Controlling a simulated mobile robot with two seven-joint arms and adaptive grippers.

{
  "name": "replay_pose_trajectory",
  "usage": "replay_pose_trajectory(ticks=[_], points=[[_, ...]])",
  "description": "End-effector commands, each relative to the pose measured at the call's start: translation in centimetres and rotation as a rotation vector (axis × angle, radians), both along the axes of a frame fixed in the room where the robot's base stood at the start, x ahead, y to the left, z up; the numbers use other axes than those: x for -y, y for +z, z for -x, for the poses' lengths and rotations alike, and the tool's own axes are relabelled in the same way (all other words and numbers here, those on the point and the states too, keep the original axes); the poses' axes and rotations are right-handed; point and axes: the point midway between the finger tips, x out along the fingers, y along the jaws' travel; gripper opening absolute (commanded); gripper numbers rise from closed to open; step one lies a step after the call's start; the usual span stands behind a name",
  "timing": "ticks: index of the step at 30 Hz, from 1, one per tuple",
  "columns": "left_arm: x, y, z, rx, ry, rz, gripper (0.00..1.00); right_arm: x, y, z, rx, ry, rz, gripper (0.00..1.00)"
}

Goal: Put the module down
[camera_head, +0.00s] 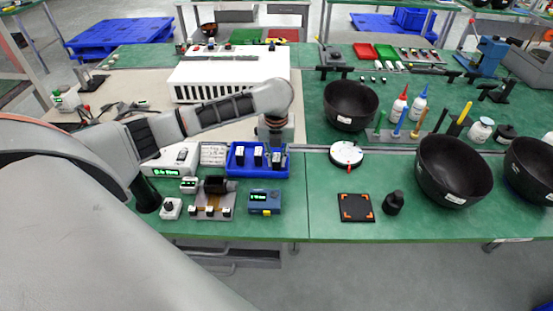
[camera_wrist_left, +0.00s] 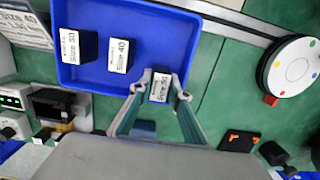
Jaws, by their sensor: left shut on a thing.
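My left gripper (camera_head: 276,147) points down over the right end of the blue tray (camera_head: 240,174). In the left wrist view its fingers (camera_wrist_left: 160,92) are shut on a small dark module (camera_wrist_left: 160,87) with a white label, which seems to read "Size 50". The held module overlaps the near right corner of the tray (camera_wrist_left: 92,80) in that view. I cannot tell whether it touches the tray. Two similar modules, "Size 30" (camera_wrist_left: 72,45) and "Size 40" (camera_wrist_left: 119,54), stand in the tray to its left. My right gripper is not in view.
A white disc with coloured dots (camera_head: 346,153) lies right of the tray. A blue display box (camera_head: 264,201) and a small board with switches (camera_head: 213,212) stand in front. A black square pad (camera_head: 356,207) lies to the right. Green mat (camera_head: 315,185) is bare between.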

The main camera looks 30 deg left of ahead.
Motion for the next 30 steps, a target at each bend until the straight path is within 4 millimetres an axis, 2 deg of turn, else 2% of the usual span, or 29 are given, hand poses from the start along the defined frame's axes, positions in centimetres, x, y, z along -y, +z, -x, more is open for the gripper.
replay_pose_trajectory(ticks=[12,13,14,25,30], points=[[0.0,-0.5,0.0,0.000,0.000,0.000,0.00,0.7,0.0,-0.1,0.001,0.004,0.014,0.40],[0.0,-0.6,0.0,0.001,0.000,0.001,0.20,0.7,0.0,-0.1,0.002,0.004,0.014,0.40],[0.0,-0.5,0.0,0.001,0.000,0.001,0.24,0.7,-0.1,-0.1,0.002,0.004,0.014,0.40],[0.0,-0.2,-0.1,0.002,0.000,-0.001,0.24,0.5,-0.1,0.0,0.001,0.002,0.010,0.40],[0.0,1.8,0.0,0.006,-0.001,-0.002,0.24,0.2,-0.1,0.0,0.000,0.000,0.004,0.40]])
